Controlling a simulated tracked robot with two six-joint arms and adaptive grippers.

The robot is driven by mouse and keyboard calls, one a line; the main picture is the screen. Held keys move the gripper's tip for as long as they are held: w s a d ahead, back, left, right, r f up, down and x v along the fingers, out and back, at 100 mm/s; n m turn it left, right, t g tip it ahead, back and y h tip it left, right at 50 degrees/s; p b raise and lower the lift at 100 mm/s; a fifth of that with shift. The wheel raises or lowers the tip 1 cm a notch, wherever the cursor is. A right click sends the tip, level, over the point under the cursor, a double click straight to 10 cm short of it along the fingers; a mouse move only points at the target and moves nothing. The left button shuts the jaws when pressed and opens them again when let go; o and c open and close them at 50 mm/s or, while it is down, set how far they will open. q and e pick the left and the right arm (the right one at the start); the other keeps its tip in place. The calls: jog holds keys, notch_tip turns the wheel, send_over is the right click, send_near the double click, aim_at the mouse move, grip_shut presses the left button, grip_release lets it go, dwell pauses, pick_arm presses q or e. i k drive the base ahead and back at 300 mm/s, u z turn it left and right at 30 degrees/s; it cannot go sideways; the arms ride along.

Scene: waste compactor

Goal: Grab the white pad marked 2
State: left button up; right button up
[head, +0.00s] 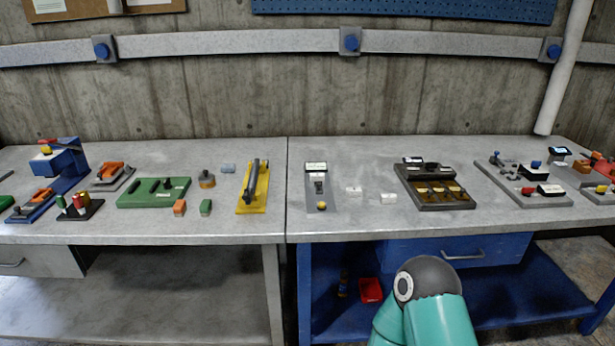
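Two small white pads lie on the right workbench (345,226) in the head view. One white pad (354,190) is just right of a grey panel. The other white pad (388,198) is a little further right and nearer the front edge. Any marks on them are too small to read, so I cannot tell which is marked 2. Neither of my grippers is in view. Part of my own teal arm shows at the bottom, below the bench front, and nothing touches the pads.
A grey panel (312,190) with a white label stands left of the pads. A dark tray (448,205) with yellowish compartments is to their right. A yellow plate with a dark handle (262,200) and a green block (150,200) are on the left bench. Bench space in front of the pads is clear.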

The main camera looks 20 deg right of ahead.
aim_at(314, 177)
jog(key=i, duration=0.9)
jog(key=z, duration=0.05)
